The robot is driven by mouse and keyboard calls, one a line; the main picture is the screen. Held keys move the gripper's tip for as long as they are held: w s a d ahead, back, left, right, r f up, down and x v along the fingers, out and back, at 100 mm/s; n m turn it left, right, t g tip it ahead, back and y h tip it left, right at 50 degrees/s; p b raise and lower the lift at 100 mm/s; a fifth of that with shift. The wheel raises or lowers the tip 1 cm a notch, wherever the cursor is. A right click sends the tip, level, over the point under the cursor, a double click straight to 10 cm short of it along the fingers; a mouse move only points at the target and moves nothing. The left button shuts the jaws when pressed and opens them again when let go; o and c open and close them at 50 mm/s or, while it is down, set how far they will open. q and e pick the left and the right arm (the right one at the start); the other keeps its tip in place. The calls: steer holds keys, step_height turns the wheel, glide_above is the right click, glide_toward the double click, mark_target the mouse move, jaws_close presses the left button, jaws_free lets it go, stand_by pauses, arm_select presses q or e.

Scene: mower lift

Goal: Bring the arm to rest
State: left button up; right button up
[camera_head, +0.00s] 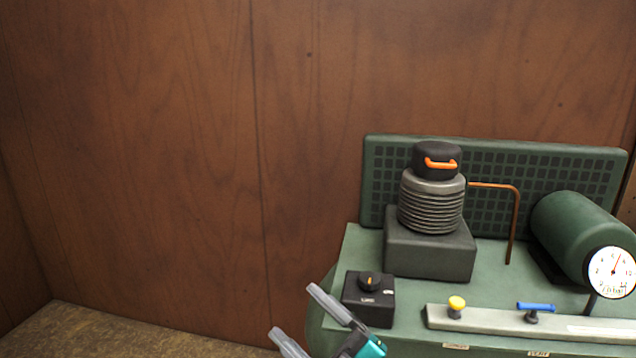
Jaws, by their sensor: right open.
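My right gripper (305,318) shows at the bottom middle, with two grey fingers spread apart and a teal part at its base. It is open and nothing is between the fingers. It is in front of the left end of a green machine (410,318), close to a black box with a knob (368,300). From this view I cannot tell whether a finger touches the box. The rest of the right arm is cut off by the lower edge. My left gripper is not in view.
A wooden wall (150,150) stands behind. The floor at left (110,335) is clear.

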steer(key=d+f+m+t+h, duration=0.4)
steer(key=d+f+m+h, duration=0.3)
steer(key=f+m+h, duration=0.15)
steer(key=s+d+f+m+g+h, duration=0.3)
steer(key=s+d+f, duration=0.3)
steer(key=f, duration=0.3)
steer(key=s+d+f+m+g+h+p, duration=0.1)
steer(key=s+d+f+m+g+h, duration=0.2)
steer(key=s+d+f+m+h, duration=0.2)
steer(key=s+d+f+m, duration=0.1)
steer(key=s+f, duration=0.2)
steer(key=f, duration=0.1)
steer(key=shift+s+d+g, duration=0.25)
steer(key=shift+s+g, duration=0.1)
steer(key=shift+g, duration=0.05)
steer(key=shift+r+m, duration=0.1)
steer(key=shift+m, duration=0.15)
